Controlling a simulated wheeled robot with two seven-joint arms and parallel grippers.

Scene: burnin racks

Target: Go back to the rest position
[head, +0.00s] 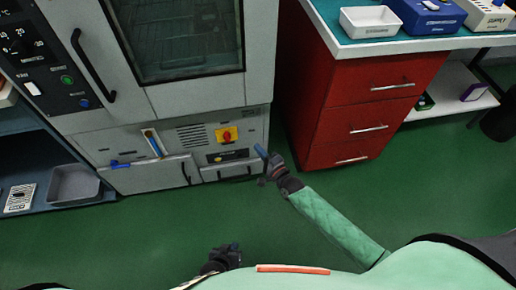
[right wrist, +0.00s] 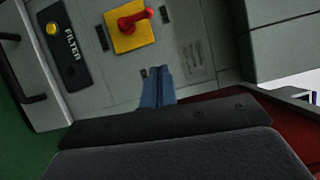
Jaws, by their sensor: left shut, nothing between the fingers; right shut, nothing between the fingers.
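My right gripper (head: 262,152) is in the middle of the head view, over the green floor in front of the grey oven cabinet. Its blue fingers are together with nothing between them. In the right wrist view its fingertips (right wrist: 158,85) are shut and appear in front of the cabinet's lower panel, below a red switch. My left gripper (head: 235,248) is low in the head view, close to my body. It is dark and small there, and I see nothing held in it.
The grey oven cabinet (head: 210,98) has a red rotary switch on a yellow plate (head: 227,135). A red drawer unit (head: 350,110) stands to the right, with a white tray (head: 369,21) on top. A grey bin (head: 74,184) sits on the left shelf. Green floor (head: 130,235) is open between.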

